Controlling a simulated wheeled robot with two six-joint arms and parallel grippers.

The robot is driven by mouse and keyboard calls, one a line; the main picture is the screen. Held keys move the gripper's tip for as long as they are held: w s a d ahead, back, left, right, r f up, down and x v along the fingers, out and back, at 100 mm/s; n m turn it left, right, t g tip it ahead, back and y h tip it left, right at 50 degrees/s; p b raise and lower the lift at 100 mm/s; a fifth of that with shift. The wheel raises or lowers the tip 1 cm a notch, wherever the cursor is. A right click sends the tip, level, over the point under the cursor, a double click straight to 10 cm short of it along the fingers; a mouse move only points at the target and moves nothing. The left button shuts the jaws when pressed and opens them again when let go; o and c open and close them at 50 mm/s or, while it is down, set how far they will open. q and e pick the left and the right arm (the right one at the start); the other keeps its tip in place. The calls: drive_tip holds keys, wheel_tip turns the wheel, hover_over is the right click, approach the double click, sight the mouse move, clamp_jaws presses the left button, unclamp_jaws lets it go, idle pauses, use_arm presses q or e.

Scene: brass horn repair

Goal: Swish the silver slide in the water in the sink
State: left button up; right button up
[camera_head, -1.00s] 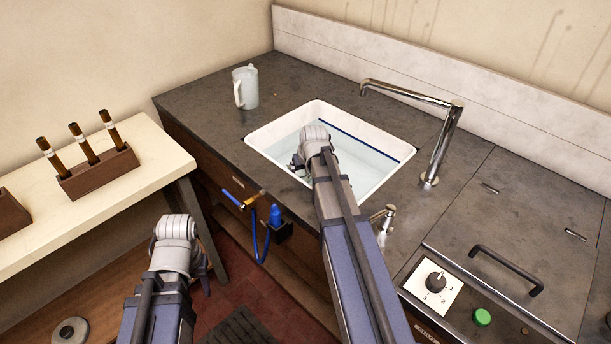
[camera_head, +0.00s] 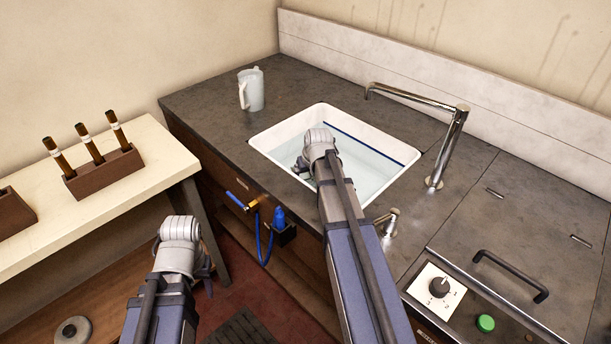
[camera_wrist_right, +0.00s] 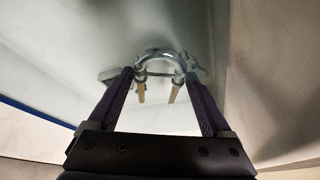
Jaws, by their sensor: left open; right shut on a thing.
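The white sink (camera_head: 270,135) is set in the dark counter and holds clear water (camera_head: 368,165) with a blue line round its wall. My right arm reaches over its front edge, and the wrist hides most of the right gripper in the head view. In the right wrist view my right gripper (camera_wrist_right: 158,76) is shut on the silver slide (camera_wrist_right: 160,56), a curved bright tube with two brass-coloured legs. The slide is down inside the sink; I cannot tell how deep it sits in the water. My left gripper (camera_head: 207,272) is open, low in front of the counter, mostly hidden by its wrist.
A chrome tap (camera_head: 447,150) stands right of the sink, its spout over the back rim. A white jug (camera_head: 252,92) stands behind left. A blue-handled valve (camera_head: 240,203) is on the cabinet front. A control panel (camera_head: 440,288) lies front right; a bench with brush holders (camera_head: 105,172) is left.

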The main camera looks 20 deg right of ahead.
drive_tip(key=shift+s+d, duration=0.2)
drive_tip(key=shift+s, duration=0.3)
drive_tip(key=shift+s+d, duration=0.15)
drive_tip(key=shift+s, duration=0.3)
drive_tip(key=shift+w, duration=0.2)
drive_tip(key=shift+w+a, duration=0.25)
drive_tip(key=shift+w, duration=0.4)
drive_tip(key=shift+w+a, duration=0.25)
drive_tip(key=shift+w, duration=0.35)
drive_tip(key=shift+s, duration=0.1)
drive_tip(key=shift+s+d, duration=0.25)
drive_tip(key=shift+s, duration=0.45)
drive_tip(key=shift+s+d, duration=0.25)
drive_tip(key=shift+s, duration=0.4)
drive_tip(key=shift+w, duration=0.1)
drive_tip(key=shift+w+a, duration=0.25)
drive_tip(key=shift+w, duration=0.45)
drive_tip(key=shift+w+a, duration=0.25)
drive_tip(key=shift+w, duration=0.4)
drive_tip(key=shift+s, duration=0.15)
drive_tip(key=shift+s+d, duration=0.25)
drive_tip(key=shift+s, duration=0.4)
drive_tip(key=shift+s+d, duration=0.25)
drive_tip(key=shift+s, duration=0.4)
